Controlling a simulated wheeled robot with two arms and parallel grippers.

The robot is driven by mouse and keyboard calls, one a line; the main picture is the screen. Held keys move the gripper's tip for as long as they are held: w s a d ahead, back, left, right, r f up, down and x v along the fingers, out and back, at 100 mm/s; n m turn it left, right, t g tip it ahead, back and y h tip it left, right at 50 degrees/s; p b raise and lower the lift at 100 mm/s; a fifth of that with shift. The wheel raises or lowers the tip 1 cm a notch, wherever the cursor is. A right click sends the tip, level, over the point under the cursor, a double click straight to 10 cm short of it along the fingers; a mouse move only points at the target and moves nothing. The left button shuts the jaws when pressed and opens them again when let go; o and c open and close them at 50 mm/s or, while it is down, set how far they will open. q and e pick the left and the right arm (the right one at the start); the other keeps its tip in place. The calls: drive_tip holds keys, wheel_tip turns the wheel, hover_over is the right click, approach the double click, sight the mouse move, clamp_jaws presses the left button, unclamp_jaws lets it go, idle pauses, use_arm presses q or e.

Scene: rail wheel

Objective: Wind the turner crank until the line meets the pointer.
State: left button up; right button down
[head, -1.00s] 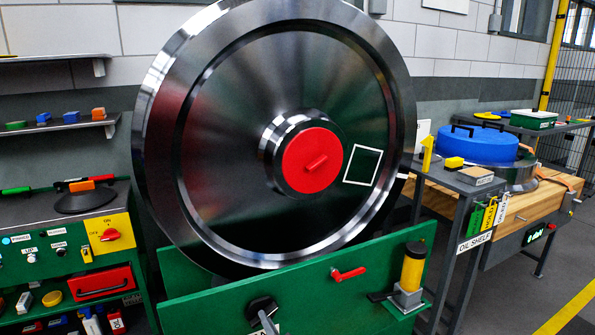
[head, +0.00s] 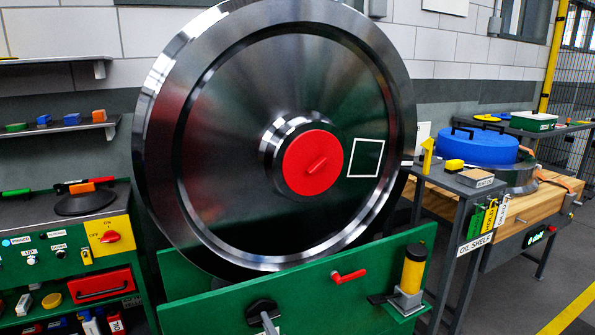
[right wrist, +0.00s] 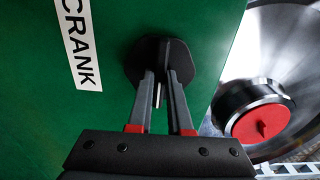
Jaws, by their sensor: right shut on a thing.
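The large steel wheel (head: 225,180) stands on the green turner (head: 300,290). Its red hub cap (head: 313,162) has a raised bar, and a white square outline (head: 366,158) is to the right. A short white line (head: 406,163) shows at the wheel's right rim. A yellow upright piece (head: 427,155) is just right of it, apart in the picture; I cannot tell if it is the pointer. The black crank (head: 262,307) is on the turner's front. My right gripper (right wrist: 167,85) is shut on the crank (right wrist: 160,60), beside the CRANK label (right wrist: 80,45). My left gripper is not visible.
A red lever (head: 348,276) and a yellow cylinder (head: 413,268) are on the turner. The oil shelf (head: 440,178) and a wooden bench (head: 550,205) are at right. A green cabinet (head: 40,265) is at left.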

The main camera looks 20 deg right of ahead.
drive_tip(key=m, duration=0.4)
drive_tip(key=shift+m+p, duration=0.3)
drive_tip(key=shift+p, duration=0.1)
drive_tip(key=m+p, duration=0.1)
drive_tip(key=m, duration=0.2)
drive_tip(key=c, duration=1.3)
unclamp_jaws()
drive_tip(key=shift+m, duration=0.4)
drive_tip(key=o, duration=0.6)
drive_tip(key=shift+s, duration=0.15)
